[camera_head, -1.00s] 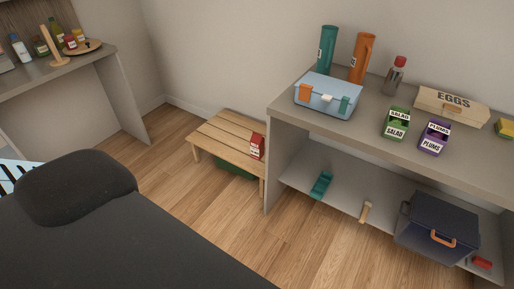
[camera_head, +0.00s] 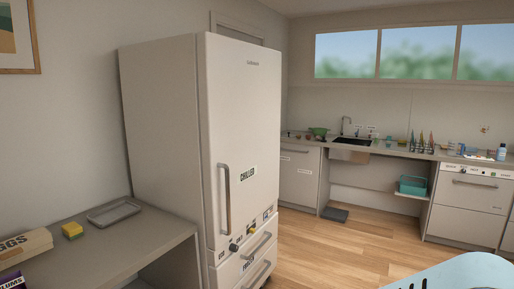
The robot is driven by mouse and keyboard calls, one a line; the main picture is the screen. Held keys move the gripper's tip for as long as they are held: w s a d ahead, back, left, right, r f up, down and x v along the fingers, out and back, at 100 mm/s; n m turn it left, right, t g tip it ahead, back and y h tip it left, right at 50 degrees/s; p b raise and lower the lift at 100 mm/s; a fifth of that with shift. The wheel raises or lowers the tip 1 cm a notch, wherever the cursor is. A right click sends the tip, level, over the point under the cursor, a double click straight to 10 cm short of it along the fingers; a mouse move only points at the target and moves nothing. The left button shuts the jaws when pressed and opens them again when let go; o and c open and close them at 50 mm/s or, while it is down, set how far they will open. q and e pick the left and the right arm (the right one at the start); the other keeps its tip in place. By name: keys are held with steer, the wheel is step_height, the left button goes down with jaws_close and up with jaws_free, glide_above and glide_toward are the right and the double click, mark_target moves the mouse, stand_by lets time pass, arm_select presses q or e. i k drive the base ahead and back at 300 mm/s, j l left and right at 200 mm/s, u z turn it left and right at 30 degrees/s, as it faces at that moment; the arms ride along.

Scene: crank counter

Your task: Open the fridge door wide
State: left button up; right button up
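The fridge (camera_head: 232,140) is a tall white unit standing left of the middle of the head view. Small knobs or magnets sit along the lower edge of the door. Neither of my grippers is in the head view.
A grey counter (camera_head: 140,238) with a tray (camera_head: 114,213), yellow sponge (camera_head: 72,230) and egg box (camera_head: 24,245) stands left of the fridge. A light-blue slatted object (camera_head: 470,272) fills the bottom right corner. Wood floor (camera_head: 320,250) lies open right of the fridge; a sink counter runs behind.

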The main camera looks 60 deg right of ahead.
mark_target(239, 81)
steer(key=l+z, duration=0.1)
steer(key=z, duration=1.65)
